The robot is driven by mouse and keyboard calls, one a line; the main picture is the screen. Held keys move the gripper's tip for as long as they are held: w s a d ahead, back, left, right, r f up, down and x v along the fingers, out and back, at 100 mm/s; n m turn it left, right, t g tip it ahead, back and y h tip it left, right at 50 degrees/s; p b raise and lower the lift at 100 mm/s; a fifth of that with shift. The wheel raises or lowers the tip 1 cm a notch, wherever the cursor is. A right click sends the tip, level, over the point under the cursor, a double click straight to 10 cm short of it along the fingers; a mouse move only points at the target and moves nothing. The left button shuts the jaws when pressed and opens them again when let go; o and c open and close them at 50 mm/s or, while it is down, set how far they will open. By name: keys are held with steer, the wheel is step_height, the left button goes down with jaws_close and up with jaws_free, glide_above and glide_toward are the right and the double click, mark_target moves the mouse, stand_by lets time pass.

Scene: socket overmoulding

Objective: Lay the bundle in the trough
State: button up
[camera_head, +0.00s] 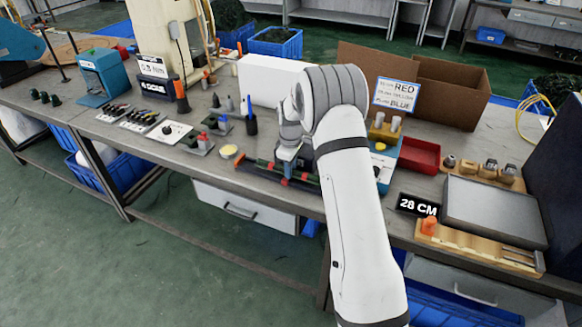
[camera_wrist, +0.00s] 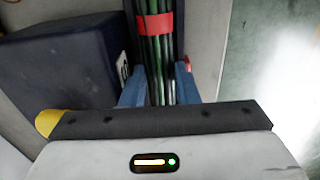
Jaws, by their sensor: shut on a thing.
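A bundle (camera_wrist: 155,52) of green and dark strands with a red band runs up from between my gripper's blue fingers in the wrist view. My gripper (camera_wrist: 160,88) is shut on it. In the head view my gripper (camera_head: 287,172) points down near the table's front edge, partly hidden by my arm. A long, low green, dark and red strip (camera_head: 262,167) lies along that edge under the gripper. I cannot tell there which part is bundle and which is trough, or whether the bundle touches the trough.
A yellow disc (camera_head: 229,152) and grey stands (camera_head: 197,143) are to the left. A red tray (camera_head: 419,155), a cardboard box (camera_head: 450,95) and a wooden board (camera_head: 480,244) are to the right. A dark blue block (camera_wrist: 60,70) is beside the bundle in the wrist view.

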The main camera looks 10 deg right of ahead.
steer(key=shift+f+b, duration=0.35)
steer(key=shift+f, duration=0.2)
steer(key=o, duration=0.6)
steer(key=shift+f, duration=0.1)
steer(key=shift+c, duration=0.2)
steer(key=o, duration=0.5)
steer(key=shift+o, duration=0.2)
steer(key=shift+r, duration=0.2)
